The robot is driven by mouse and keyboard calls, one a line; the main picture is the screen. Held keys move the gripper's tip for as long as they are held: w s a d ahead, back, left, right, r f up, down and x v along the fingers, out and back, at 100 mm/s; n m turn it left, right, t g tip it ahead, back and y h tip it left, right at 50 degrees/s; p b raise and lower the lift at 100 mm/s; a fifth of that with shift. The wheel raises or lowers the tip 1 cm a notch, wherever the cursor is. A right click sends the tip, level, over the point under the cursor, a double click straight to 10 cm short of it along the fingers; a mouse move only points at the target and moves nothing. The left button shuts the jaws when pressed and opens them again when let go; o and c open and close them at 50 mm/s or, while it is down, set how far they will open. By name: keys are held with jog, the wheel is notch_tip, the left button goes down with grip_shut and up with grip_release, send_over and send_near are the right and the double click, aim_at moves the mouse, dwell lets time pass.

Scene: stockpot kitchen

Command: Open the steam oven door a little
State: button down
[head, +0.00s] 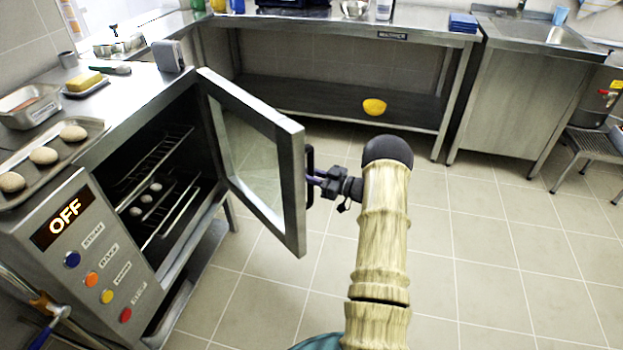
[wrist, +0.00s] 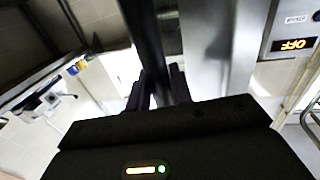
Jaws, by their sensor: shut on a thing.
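The steam oven (head: 95,250) stands at the left in the head view, its display reading OFF. Its glass door (head: 250,155) is open, swung out well away from the oven front, and the racks inside show. The black door handle (head: 309,175) is on the door's free edge. My gripper (head: 316,179) is shut on the handle. In the wrist view the handle (wrist: 146,40) runs as a dark bar between the fingers (wrist: 158,88), and the OFF display (wrist: 293,45) shows upside down at the upper right.
A tray (head: 50,165) with buns sits on top of the oven. A steel counter (head: 340,30) runs along the back, with a yellow bowl (head: 374,107) on its lower shelf. The tiled floor (head: 480,250) is clear.

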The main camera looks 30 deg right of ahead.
jog(key=c, duration=1.3)
grip_release()
jog(key=shift+a, duration=0.1)
jog(key=p+v, duration=0.1)
jog(key=v, duration=1.6)
jog(key=shift+p, duration=0.4)
jog(key=shift+s, duration=0.15)
jog(key=shift+d+f, duration=0.1)
jog(key=shift+d, duration=0.2)
